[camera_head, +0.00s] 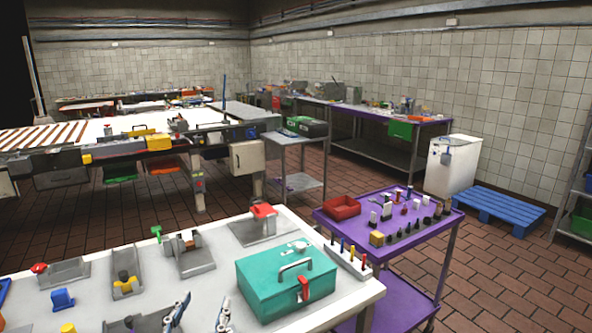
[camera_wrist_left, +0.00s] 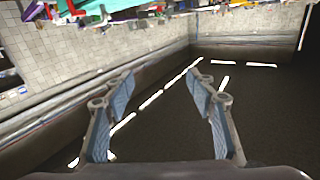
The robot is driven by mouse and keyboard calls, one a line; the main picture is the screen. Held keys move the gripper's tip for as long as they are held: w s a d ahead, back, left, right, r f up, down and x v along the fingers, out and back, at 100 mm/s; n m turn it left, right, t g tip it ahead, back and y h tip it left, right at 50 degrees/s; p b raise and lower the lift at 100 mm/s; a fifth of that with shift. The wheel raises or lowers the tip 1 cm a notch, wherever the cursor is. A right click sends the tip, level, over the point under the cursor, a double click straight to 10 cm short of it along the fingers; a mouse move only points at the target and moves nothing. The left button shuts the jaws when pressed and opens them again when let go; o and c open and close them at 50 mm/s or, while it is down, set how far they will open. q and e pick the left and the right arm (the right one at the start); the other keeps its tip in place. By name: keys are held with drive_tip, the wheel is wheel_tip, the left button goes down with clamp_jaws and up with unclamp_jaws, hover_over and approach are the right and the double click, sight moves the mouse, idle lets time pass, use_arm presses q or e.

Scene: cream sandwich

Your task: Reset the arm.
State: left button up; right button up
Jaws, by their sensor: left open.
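My left gripper (camera_head: 204,308) shows at the bottom of the head view, its two fingers pointing up and apart, over the front of the white table (camera_head: 345,290). It is open and nothing is between its fingers. In the left wrist view the same gripper (camera_wrist_left: 161,85) shows two blue-grey pads wide apart, with only dark background and white light strips between them. My right gripper is not in view.
A teal toolbox (camera_head: 270,285) stands right of the left gripper. Grey fixtures (camera_head: 190,257) and a blue part (camera_head: 62,299) lie on the table. A purple cart (camera_head: 420,238) with a red bin (camera_head: 341,208) stands behind right.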

use_arm(q)
drive_tip(key=s+a+f+n+g+y, duration=0.1)
drive_tip(key=s+a+f+g, duration=0.15)
drive_tip(key=f, duration=0.35)
drive_tip(key=s+a+f+g+y, duration=0.1)
drive_tip(key=s+f+g, duration=0.25)
drive_tip(key=f, duration=0.25)
drive_tip(key=s+d+f+m+g+h, duration=0.1)
drive_tip(key=s+f+g, duration=0.3)
drive_tip(key=s+f, duration=0.5)
drive_tip(key=s+f+g, duration=0.4)
drive_tip(key=s, duration=0.9)
wheel_tip(320, 180, down, 27)
drive_tip(key=s+g, duration=0.2)
drive_tip(key=s, duration=0.1)
drive_tip(key=s+a+f+g, duration=0.1)
drive_tip(key=s+a+f, duration=0.1)
drive_tip(key=s+f, duration=1.4)
drive_tip(key=shift+s+a+m, duration=0.35)
drive_tip(key=shift+m, duration=0.05)
